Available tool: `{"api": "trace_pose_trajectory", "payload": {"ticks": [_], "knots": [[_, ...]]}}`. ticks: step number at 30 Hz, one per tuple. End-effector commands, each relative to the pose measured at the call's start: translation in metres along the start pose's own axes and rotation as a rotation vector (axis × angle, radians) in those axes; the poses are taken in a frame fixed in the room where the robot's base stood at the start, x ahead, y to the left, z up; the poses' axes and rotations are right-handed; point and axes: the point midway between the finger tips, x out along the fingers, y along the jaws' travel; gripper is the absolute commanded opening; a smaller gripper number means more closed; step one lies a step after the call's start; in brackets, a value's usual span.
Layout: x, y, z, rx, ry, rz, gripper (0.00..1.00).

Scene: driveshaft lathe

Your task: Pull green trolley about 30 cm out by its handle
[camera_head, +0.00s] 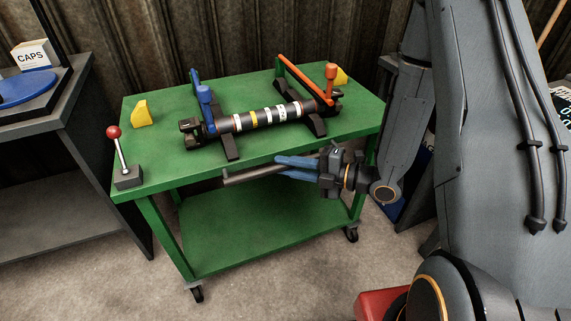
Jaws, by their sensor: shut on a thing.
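The green trolley (268,240) stands in the middle of the head view, with a top shelf, a lower shelf and casters. Its grey bar handle (240,178) runs along the front, just below the top edge. My gripper (284,166) reaches in from the right, and its blue fingers are shut on the handle, right of its middle. The handle's right part is hidden behind my gripper. A dark driveshaft (262,116) with white and yellow bands lies in stands on the trolley top, with a blue clamp (206,104) and an orange clamp (310,84).
A red-knobbed lever (122,158) stands at the top's front left corner. Yellow blocks (141,114) sit on the top. A grey bench (62,116) with a CAPS box (34,55) is close on the left. A corrugated wall is behind. Floor in front is clear; something red is at lower right.

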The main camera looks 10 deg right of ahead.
Motion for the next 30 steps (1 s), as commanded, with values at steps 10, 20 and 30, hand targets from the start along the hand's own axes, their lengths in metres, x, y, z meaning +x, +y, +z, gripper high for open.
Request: {"api": "trace_pose_trajectory", "payload": {"ticks": [10, 20, 30], "knots": [[0.0, 0.0, 0.0, 0.0, 0.001, -0.001, 0.36], [-0.004, 0.0, 0.0, 0.0, 0.0, -0.001, 0.36], [-0.052, 0.0, 0.001, 0.001, -0.002, -0.001, 0.36]]}}
